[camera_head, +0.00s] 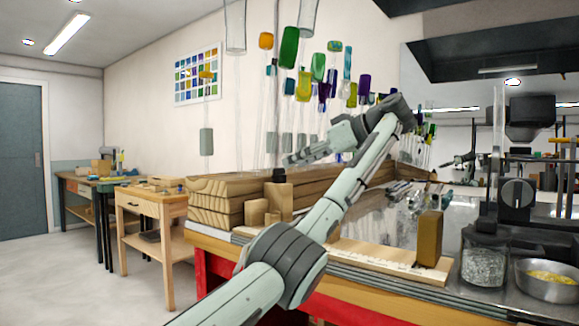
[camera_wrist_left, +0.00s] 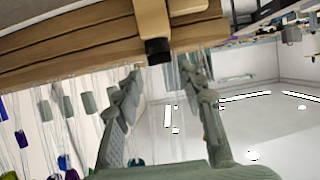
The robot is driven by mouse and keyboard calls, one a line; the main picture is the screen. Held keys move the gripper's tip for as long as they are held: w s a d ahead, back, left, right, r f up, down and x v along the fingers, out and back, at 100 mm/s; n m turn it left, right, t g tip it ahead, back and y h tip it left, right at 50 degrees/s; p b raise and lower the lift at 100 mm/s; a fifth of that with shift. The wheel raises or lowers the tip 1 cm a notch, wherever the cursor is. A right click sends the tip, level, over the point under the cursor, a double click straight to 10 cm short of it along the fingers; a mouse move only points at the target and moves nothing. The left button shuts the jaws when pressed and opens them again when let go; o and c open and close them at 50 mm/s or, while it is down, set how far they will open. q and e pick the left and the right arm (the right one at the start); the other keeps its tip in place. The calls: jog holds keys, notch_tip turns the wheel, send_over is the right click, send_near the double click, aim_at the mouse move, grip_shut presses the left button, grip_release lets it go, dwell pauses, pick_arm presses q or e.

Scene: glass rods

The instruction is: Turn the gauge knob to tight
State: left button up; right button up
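A small black knob-like piece (camera_head: 279,175) tops a wooden post (camera_head: 278,201) at the near end of the timber stack. In the left wrist view a black end piece (camera_wrist_left: 157,50) on a wooden part shows between and beyond my fingertips. A black round dial (camera_head: 516,200) with a pale upright line stands at the bench's right; I cannot tell which is the gauge knob. No "tight" mark is readable. My left gripper (camera_head: 290,158) is above and near the post's black top, fingers pointing left. Its fingers (camera_wrist_left: 160,70) are apart and empty. My right gripper is out of view.
Stacked timber (camera_head: 222,200) lies along the wall. A ruled wooden board (camera_head: 385,259) bears an upright block (camera_head: 429,239). A glass jar (camera_head: 485,262) and a metal bowl (camera_head: 547,281) stand at right. Coloured glass pieces (camera_head: 289,47) hang behind my arm.

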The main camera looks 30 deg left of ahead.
pick_arm(q)
jog(key=v, duration=0.7)
jog(key=shift+d, duration=0.45)
